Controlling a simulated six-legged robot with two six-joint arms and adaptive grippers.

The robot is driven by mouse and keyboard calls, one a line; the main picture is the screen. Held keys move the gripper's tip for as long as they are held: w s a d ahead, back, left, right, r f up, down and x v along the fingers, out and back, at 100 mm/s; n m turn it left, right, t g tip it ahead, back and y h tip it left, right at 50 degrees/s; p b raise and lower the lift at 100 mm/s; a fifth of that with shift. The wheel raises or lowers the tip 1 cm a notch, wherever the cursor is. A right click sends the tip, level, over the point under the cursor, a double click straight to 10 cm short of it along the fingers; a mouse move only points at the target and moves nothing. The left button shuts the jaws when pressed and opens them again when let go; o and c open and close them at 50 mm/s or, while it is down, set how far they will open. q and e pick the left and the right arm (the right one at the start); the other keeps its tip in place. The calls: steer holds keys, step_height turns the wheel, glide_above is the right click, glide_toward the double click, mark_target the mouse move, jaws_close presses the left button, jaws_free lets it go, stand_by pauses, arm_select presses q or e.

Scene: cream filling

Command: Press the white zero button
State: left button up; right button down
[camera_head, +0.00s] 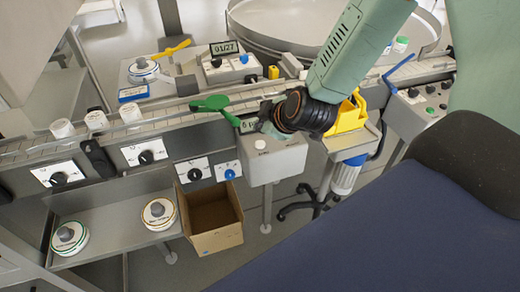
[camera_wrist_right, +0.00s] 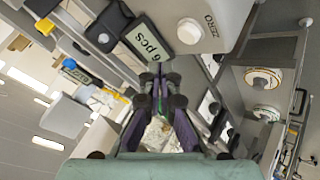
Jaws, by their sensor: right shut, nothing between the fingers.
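The white zero button (camera_head: 260,144) sits on the top of a grey box (camera_head: 286,160) at the middle of the head view. In the right wrist view the round white button (camera_wrist_right: 189,32) has the word ZERO beside it. A display reading "6 pcs" (camera_wrist_right: 148,40) is beside the button; in the head view it is partly hidden. My right gripper (camera_head: 264,118) is at the box's back edge, behind the button in the picture. Its fingertips (camera_wrist_right: 160,82) are shut and empty, below the display and apart from the button in the wrist view. My left gripper is not in view.
A conveyor (camera_head: 175,112) runs behind the box, with white cups (camera_head: 96,120) at left. A green paddle (camera_head: 212,103) is close to my right gripper's left. A yellow part (camera_head: 350,117) stands at right. A cardboard box (camera_head: 218,241) is below on the floor.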

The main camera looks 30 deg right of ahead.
mark_target(260, 145)
step_height(260, 145, down, 2)
steer(key=shift+s+d+f+b, duration=0.1)
steer(key=shift+s+f+b, duration=0.05)
steer(key=shift+b, duration=0.35)
steer(key=shift+f, duration=0.15)
steer(key=shift+w+a, duration=0.2)
steer(key=shift+a, duration=0.05)
steer(key=shift+s+d, duration=0.15)
steer(key=shift+d, duration=0.05)
steer(key=shift+a, duration=0.15)
